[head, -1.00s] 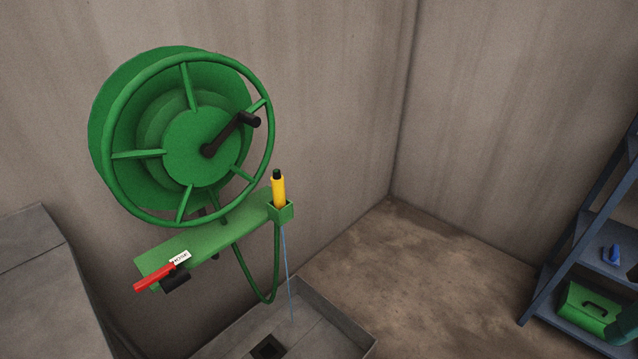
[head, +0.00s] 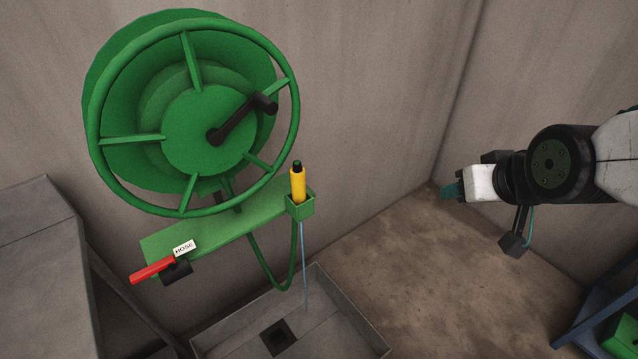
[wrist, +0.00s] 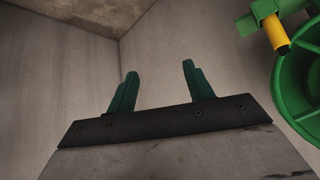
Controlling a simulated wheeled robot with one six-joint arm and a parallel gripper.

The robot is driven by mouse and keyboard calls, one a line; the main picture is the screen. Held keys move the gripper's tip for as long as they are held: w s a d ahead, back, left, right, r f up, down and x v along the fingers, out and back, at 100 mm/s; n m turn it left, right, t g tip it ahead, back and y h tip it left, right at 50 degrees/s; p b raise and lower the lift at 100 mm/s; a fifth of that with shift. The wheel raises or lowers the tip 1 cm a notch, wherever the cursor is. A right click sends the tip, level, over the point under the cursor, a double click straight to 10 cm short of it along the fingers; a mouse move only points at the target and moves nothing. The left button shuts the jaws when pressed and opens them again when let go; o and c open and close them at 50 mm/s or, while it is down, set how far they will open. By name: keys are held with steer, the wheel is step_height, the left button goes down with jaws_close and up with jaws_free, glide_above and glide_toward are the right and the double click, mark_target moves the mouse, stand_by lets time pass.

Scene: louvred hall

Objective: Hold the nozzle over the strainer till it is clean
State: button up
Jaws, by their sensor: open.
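The yellow nozzle (head: 297,184) with a black tip stands upright in a green square holder at the right end of the green bracket (head: 220,228). It also shows at the upper right of the wrist view (wrist: 276,34). A thin blue stream runs down from below the holder towards the grey basin (head: 345,312). A red lever (head: 152,270) sits by a HOSE label at the bracket's left end. My gripper (head: 447,191) is to the right of the nozzle, apart from it; in the wrist view its green fingers (wrist: 158,90) are apart with nothing between them. I see no strainer.
A large green hose reel (head: 190,115) with a black crank is above the bracket, and a green hose loops below it. The basin has a dark square drain (head: 279,337). A grey block (head: 45,265) stands at the left. A blue shelf (head: 600,310) is at the lower right.

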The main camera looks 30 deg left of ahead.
steer(key=a+f+n+t+y, duration=0.1)
steer(key=a+f+n+y, duration=0.2)
steer(key=a, duration=0.9)
steer(key=n+y, duration=0.2)
steer(key=y, duration=0.2)
glide_toward(301, 188)
steer(key=a, duration=0.2)
steer(key=shift+t, duration=0.3)
steer(key=shift+w+d+f+x, duration=0.1)
steer(key=shift+d+f+x, duration=0.05)
steer(key=shift+x, duration=1.5)
steer(key=shift+w+d+f+x, duration=0.1)
steer(key=shift+f+x, duration=0.05)
steer(key=shift+x, duration=1.5)
steer(key=shift+w+d+f+x, duration=0.1)
steer(key=shift+d+x, duration=0.05)
steer(key=shift+x, duration=1.5)
steer(key=shift+c, duration=0.3)
jaws_close()
